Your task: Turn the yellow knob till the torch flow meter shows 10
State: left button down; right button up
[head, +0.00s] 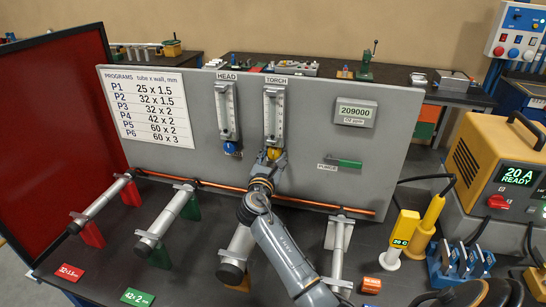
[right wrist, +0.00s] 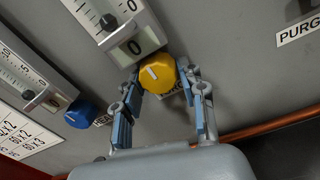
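The yellow knob (right wrist: 158,74) sits below the torch flow meter (head: 274,115), on the grey panel. The meter's small display (right wrist: 132,46) reads 0 in the right wrist view. The knob's white mark points up and left there. My right gripper (right wrist: 160,82) is open, with one finger on either side of the knob; I cannot tell whether they touch it. In the head view, my right gripper (head: 270,162) covers the knob's lower part. My left gripper is not in view.
The head flow meter (head: 227,110) with its blue knob (head: 231,148) stands left of the torch one. A copper tube (head: 220,187) runs below, across several grey supports. A green purge lever (head: 350,163) and an O2 display (head: 355,113) reading 209000 are right on the panel.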

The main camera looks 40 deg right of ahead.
jog(key=c, duration=0.5)
jog(key=shift+f+m+b, duration=0.15)
jog(key=shift+m+b, duration=0.3)
jog(key=shift+m, duration=0.05)
jog(key=shift+m+b, duration=0.45)
jog(key=shift+m, duration=0.45)
jog(key=o, duration=1.2)
jog(key=shift+c, duration=0.2)
jog(key=shift+a, duration=0.1)
